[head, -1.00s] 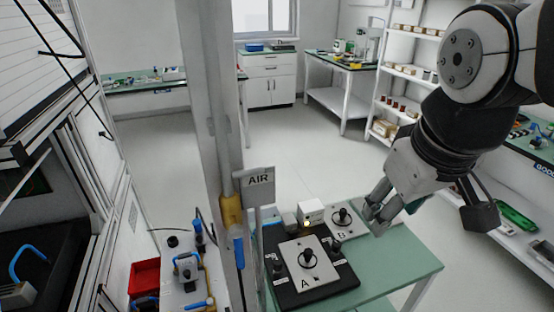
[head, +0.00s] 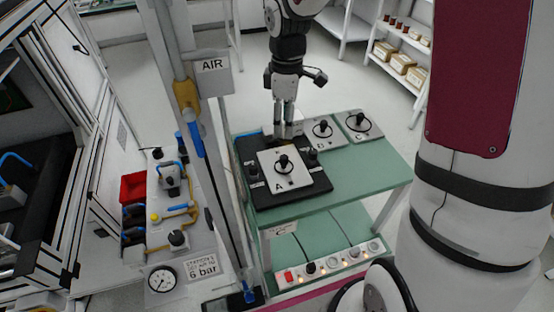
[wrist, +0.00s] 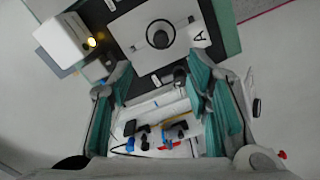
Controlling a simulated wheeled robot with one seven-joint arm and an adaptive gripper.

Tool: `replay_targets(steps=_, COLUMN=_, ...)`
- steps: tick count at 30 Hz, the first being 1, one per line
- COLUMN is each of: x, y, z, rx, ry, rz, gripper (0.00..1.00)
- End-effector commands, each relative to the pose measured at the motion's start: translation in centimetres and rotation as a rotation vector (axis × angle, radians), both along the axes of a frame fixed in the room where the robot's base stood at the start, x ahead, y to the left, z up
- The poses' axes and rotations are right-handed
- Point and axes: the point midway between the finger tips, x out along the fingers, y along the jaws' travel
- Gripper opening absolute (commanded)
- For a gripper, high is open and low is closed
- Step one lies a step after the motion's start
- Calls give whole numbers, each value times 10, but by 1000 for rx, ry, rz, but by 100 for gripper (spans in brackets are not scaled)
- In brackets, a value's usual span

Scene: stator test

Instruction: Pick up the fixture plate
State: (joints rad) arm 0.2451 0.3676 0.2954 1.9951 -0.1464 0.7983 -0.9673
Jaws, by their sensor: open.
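Three light grey plates with black knobs lie at the table. Plate A (head: 270,158) sits on a black base (head: 313,191), with a knob (head: 284,164) standing up from its middle. Plates B (head: 313,137) and C (head: 352,118) lie behind it to the right. My gripper (head: 284,132) points down just behind plate A and appears above the base; the exact height is unclear. In the wrist view plate A (wrist: 178,15) is at the top, past the fingertips. My gripper (wrist: 160,78) is open, with no object between its fingers.
A white box (wrist: 62,38) with a lit lamp is beside the gripper. The green table (head: 370,177) has free room at right. An AIR post (head: 212,66) stands left of it. A bench with a gauge (head: 162,280) and a red bin (head: 133,187) is further left.

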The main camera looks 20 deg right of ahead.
Motion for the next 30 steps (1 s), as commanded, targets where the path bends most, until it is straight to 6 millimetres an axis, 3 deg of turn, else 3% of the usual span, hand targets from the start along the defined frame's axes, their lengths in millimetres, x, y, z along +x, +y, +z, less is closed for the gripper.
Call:
replay_targets(steps=12, x=-1, y=0, z=-71, rx=0, ry=4, rz=1, gripper=45)
replay_targets(steps=20, x=-1, y=0, z=-88, rx=0, ry=2, rz=0, gripper=45)
replay_targets(steps=30, x=-1, y=0, z=-131, rx=-1, ry=3, rz=-1, gripper=45)
